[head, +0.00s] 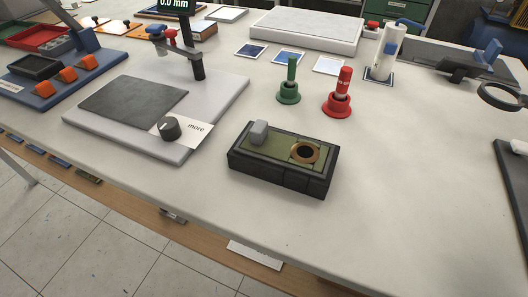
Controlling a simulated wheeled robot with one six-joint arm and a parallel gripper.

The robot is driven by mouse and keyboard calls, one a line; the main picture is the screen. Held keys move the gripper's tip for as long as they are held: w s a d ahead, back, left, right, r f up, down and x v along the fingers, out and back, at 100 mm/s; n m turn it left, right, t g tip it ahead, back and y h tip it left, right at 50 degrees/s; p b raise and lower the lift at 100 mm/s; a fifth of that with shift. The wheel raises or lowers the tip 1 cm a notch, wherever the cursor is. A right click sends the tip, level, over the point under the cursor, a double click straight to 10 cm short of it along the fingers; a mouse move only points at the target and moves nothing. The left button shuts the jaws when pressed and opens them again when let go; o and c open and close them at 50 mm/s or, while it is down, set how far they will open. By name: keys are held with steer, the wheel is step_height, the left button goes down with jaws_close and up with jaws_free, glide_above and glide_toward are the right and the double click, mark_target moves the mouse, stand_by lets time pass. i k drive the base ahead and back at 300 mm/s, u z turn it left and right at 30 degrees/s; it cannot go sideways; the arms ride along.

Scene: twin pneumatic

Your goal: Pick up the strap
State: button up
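I cannot make out a strap for sure in the head view. The nearest worked item is a black rectangular block (283,183) on the white table, with an olive top plate (277,150). A small grey piece (258,132) stands at the left end of that plate, and a brass-coloured ring (304,152) sits around a dark hole at its right end. My gripper is not in view.
Left of the block is a grey plate stand (225,93) with a black knob (169,128) and a "more" card (197,130). Behind it stand a green plug (290,82) and a red plug (341,94). The table front right of the block is clear.

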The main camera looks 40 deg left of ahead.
mark_target(260, 140)
steer(key=u, duration=0.5)
steer(key=k, duration=1.2)
steer(key=u, duration=0.4)
steer(key=i, duration=0.9)
steer(key=u, duration=0.25)
steer(key=k, duration=0.5)
steer(key=u, duration=1.75)
steer(key=i, duration=0.85)
steer(key=z, duration=1.5)
